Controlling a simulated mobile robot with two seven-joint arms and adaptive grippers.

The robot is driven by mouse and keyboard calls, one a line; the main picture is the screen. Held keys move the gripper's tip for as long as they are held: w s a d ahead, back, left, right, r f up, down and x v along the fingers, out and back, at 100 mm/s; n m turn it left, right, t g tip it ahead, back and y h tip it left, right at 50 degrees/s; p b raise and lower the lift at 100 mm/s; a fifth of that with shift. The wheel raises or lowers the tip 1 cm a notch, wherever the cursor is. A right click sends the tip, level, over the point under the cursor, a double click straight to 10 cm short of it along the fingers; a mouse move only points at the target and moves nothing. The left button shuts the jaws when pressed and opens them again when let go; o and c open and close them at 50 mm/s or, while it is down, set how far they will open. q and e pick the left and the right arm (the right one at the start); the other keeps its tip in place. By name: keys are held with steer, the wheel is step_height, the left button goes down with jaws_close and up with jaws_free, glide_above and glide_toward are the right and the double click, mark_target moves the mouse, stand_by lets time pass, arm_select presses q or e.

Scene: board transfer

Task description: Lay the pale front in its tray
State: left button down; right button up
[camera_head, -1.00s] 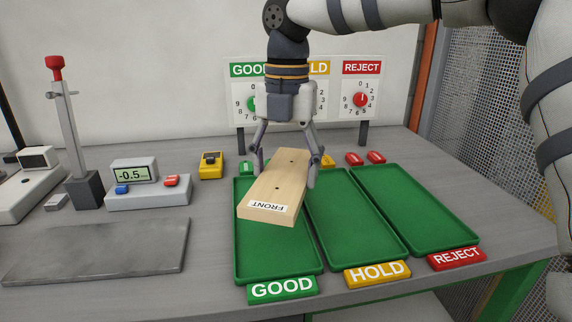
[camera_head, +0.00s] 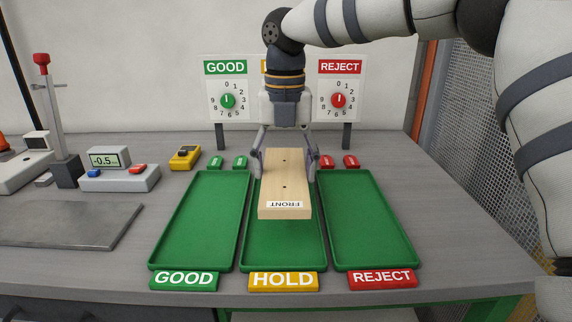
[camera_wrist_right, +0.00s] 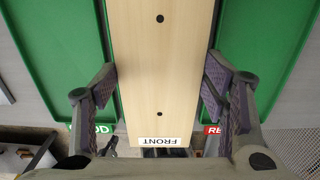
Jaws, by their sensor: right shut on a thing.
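The pale front (camera_head: 284,193), a light wooden board with two dark holes and a FRONT label, hangs above the middle tray (camera_head: 283,258), whose sign reads HOLD. It lies roughly along that tray and hides its far part. My right gripper (camera_head: 285,178) is shut on the board across its width, one finger at each long side. The wrist view shows the board (camera_wrist_right: 160,70) between both fingers, with green tray floor apart on either side. The GOOD tray (camera_head: 203,220) on the left and the REJECT tray (camera_head: 366,218) on the right look empty. My left gripper is not in view.
A dial panel (camera_head: 228,90) on posts stands behind the trays. Small green buttons (camera_head: 240,161) and red buttons (camera_head: 351,161) sit at their far ends. A gauge display (camera_head: 118,170), a yellow box (camera_head: 185,157) and a grey plate (camera_head: 70,220) are on the left.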

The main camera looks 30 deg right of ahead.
steer(key=shift+w+a+f+b, duration=0.1)
steer(key=shift+f+b, duration=0.4)
steer(key=shift+f, duration=2.6)
steer(key=shift+f, duration=0.35)
steer(key=o, duration=1.4)
steer(key=shift+r, duration=0.1)
step_height(320, 180, up, 12)
steer(key=shift+f, duration=0.1)
